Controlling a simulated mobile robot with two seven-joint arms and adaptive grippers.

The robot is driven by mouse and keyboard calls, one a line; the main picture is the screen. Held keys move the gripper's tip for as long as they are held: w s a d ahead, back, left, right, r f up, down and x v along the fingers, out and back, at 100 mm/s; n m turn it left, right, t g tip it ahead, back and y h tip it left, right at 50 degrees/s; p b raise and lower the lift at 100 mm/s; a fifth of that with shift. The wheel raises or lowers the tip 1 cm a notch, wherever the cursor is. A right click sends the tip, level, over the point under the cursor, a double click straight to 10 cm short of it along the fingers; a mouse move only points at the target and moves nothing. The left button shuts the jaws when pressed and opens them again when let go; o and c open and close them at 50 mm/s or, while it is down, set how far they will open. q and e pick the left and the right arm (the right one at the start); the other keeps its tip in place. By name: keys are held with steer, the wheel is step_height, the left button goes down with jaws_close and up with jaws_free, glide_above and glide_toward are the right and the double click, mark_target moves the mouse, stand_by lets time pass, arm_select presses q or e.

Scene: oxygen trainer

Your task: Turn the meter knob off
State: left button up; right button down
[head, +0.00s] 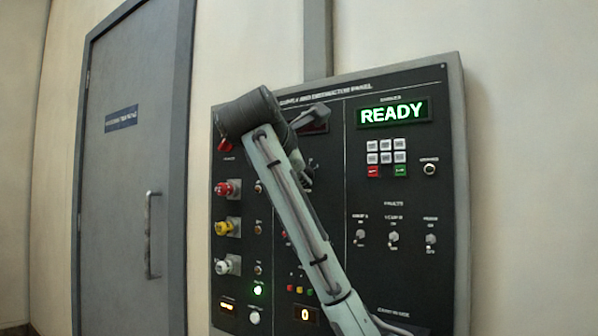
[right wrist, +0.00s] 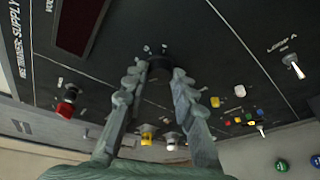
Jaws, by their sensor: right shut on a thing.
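The meter knob (right wrist: 160,65) is a dark round knob on the black panel, seen in the right wrist view between my fingertips. My right gripper (right wrist: 157,77) has its two grey fingers on either side of the knob and is shut on it. Its pointing direction is hard to make out. My left gripper is in neither view.
The wall panel (head: 401,283) has a green READY display (head: 393,113), a keypad (head: 386,152), fault toggles (head: 393,238) and red (head: 228,188), yellow (head: 227,227) and white (head: 228,265) connectors. A grey door (head: 125,190) stands to the left.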

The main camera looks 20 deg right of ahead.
steer(key=c, duration=1.2)
jaws_free()
steer(key=shift+s+a, duration=0.1)
steer(key=v, duration=1.1)
steer(key=shift+s+a, duration=0.2)
steer(key=shift+s, duration=0.15)
